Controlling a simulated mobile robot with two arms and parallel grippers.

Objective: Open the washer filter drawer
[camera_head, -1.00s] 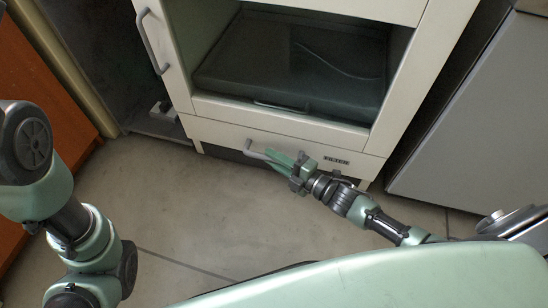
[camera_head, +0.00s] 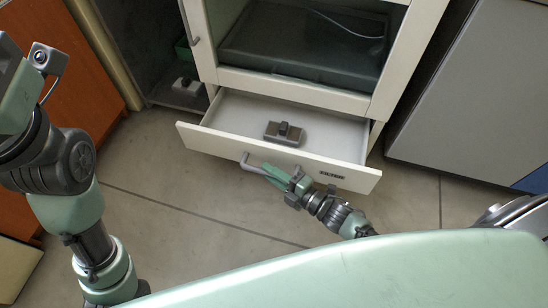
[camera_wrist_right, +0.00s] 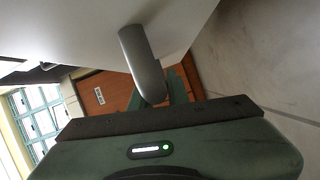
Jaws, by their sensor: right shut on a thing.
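The filter drawer (camera_head: 230,140) at the bottom of the white cabinet is pulled out, its pale interior visible from above. A brown-grey block with a dark knob (camera_head: 283,132) sits inside it. My right gripper (camera_head: 267,170) is shut on the grey drawer handle (camera_head: 247,161) at the drawer front. In the right wrist view the handle (camera_wrist_right: 143,62) sticks out from the white front, with the green fingers (camera_wrist_right: 178,88) at its end. My left arm shows at the left of the head view; its fingertips are not seen.
A grey cabinet (camera_head: 460,90) stands at the right and an orange-brown panel (camera_head: 50,90) at the left. The floor (camera_head: 170,200) in front is clear.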

